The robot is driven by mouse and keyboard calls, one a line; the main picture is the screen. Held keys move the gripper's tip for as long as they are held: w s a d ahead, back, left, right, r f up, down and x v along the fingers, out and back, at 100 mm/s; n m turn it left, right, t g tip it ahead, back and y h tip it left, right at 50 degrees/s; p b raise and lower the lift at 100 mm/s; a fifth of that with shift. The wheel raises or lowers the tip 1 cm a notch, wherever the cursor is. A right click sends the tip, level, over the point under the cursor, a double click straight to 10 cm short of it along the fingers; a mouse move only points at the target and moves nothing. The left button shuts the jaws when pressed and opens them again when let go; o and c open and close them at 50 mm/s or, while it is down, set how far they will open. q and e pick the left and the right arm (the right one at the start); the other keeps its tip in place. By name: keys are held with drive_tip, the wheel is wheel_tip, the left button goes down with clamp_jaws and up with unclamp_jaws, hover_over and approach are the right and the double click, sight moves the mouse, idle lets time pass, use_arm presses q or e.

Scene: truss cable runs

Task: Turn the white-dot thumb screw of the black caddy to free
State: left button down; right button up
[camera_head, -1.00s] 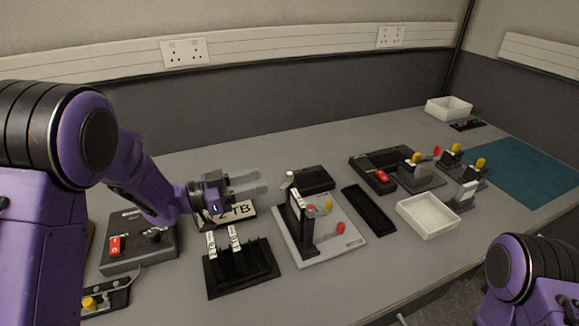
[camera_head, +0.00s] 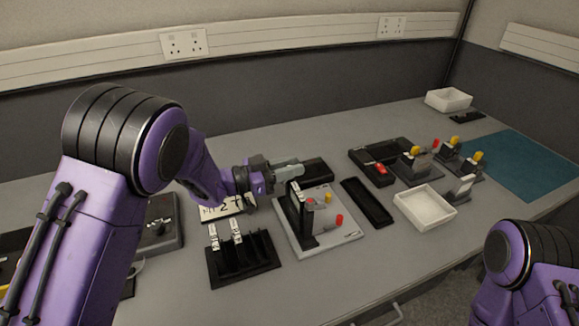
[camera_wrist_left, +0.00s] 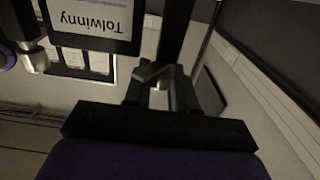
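A low black box (camera_head: 318,170), which I take for the black caddy, lies behind the grey board at the table's middle. Its left end, where a pale knob showed earlier, is hidden by my left gripper (camera_head: 290,170). The gripper's grey fingers lie close together in the picture, over that end. Whether they touch or hold the knob I cannot tell. In the left wrist view, my gripper's fingers (camera_wrist_left: 160,88) show beyond a dark bar, near black parts and a plate labelled "Tolwinny" (camera_wrist_left: 92,18); no white dot shows. My right gripper is not in view.
A grey board (camera_head: 335,232) with a black upright and red and yellow knobs stands just in front. A black rack (camera_head: 245,268) holds white-labelled pieces. A long black tray (camera_head: 367,203) and a white bin (camera_head: 424,208) lie right. A teal mat (camera_head: 525,165) is clear.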

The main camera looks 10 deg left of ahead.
use_arm(q)
drive_tip(key=m+g+h+b, duration=0.1)
drive_tip(key=m+g+b, duration=0.1)
drive_tip(key=g, duration=0.1)
drive_tip(key=m+g+h+b, duration=0.1)
drive_tip(key=m+g, duration=0.1)
drive_tip(key=g, duration=0.1)
drive_tip(key=shift+a+f+m+g+h+b, duration=0.1)
drive_tip(key=shift+f+m+g+h+b, duration=0.1)
drive_tip(key=shift+m+g+h+b, duration=0.15)
drive_tip(key=m+g+b, duration=0.3)
drive_tip(key=g, duration=0.2)
drive_tip(key=shift+r+m+g+b, duration=0.15)
drive_tip(key=shift+m+g+b, duration=0.55)
drive_tip(key=shift+g, duration=0.35)
drive_tip(key=shift+r, duration=0.1)
drive_tip(key=c, duration=1)
unclamp_jaws()
drive_tip(key=shift+c, duration=0.2)
